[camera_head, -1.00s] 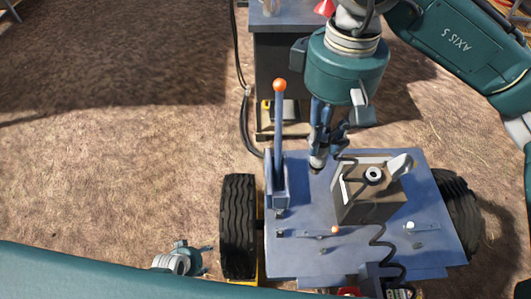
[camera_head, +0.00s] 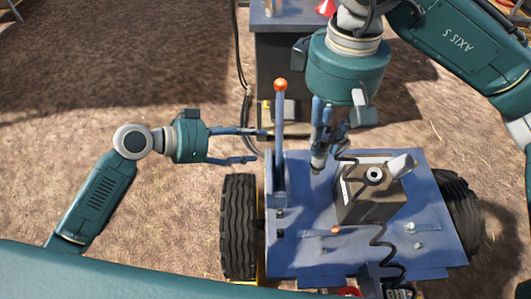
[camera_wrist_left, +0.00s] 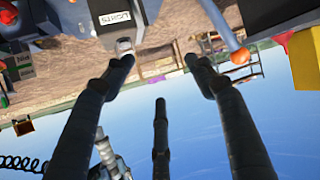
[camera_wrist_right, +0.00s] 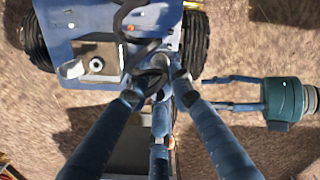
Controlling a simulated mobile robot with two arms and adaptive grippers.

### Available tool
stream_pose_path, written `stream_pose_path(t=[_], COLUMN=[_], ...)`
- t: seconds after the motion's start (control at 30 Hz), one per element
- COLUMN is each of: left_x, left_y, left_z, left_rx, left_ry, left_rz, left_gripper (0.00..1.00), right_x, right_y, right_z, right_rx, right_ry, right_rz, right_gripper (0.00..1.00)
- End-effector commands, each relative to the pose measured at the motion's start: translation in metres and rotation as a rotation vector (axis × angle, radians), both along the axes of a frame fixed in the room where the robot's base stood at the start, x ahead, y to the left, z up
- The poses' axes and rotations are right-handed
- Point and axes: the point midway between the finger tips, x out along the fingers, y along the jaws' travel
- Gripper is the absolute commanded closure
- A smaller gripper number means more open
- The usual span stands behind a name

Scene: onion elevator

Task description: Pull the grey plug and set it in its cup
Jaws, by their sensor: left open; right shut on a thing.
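My right gripper (camera_head: 324,140) points down and is shut on the grey plug (camera_head: 318,163), with a black cable trailing from it. The plug hangs at the far edge of the blue cart top, left of the brown box (camera_head: 365,207); it is mostly hidden between the fingers in the right wrist view (camera_wrist_right: 160,88). The box has a round grey socket (camera_head: 374,174) on top and a pale flap-like piece (camera_head: 401,165) beside it. I cannot tell which part is the cup. My left gripper (camera_head: 258,147) is open and empty, just left of the upright lever.
The blue lever (camera_head: 280,130) has an orange ball top (camera_head: 280,86). The cart top (camera_head: 300,253) carries small fittings and a low orange knob (camera_head: 335,231). A dark cabinet (camera_head: 280,70) stands behind. Open dirt ground lies left of the wheel (camera_head: 239,225).

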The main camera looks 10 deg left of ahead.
Motion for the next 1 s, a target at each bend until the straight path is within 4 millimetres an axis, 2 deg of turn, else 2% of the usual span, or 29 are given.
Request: stream_pose_path(t=[0.03, 0.1, 0.2, 0.3, 0.4, 0.53, 0.77, 1.0], left_x=[-0.013, -0.035, -0.068, -0.096, -0.115, -0.127, -0.127, -0.121], left_y=[-0.011, -0.026, -0.042, -0.053, -0.059, -0.062, -0.073, -0.113], left_z=[0.025, 0.053, 0.084, 0.105, 0.116, 0.122, 0.119, 0.103], left_rx=[-0.005, -0.009, -0.012, -0.009, -0.006, -0.004, -0.009, -0.012], left_ry=[-0.038, -0.082, -0.135, -0.174, -0.198, -0.212, -0.213, -0.212], left_rz=[-0.066, -0.159, -0.280, -0.375, -0.437, -0.476, -0.480, -0.479], left_gripper=[0.44, 0.44, 0.44, 0.44, 0.44, 0.44, 0.44, 0.44], right_x=[0.000, 0.000, 0.000, 0.000, 0.000, 0.000, 0.000, 0.000], right_y=[0.000, 0.000, 0.000, 0.000, 0.000, 0.000, 0.000, 0.000], right_z=[0.000, 0.000, 0.000, 0.000, 0.000, 0.000, 0.000, 0.000], right_rx=[0.001, 0.001, 0.001, 0.001, 0.001, 0.001, 0.001, 0.001], right_ry=[-0.001, -0.001, -0.001, -0.001, -0.001, -0.001, -0.001, -0.001], right_rz=[0.000, 0.000, 0.000, 0.000, 0.000, 0.000, 0.000, 0.000], right_gripper=[1.00, 1.00, 1.00, 1.00, 1.00, 1.00, 1.00, 1.00])
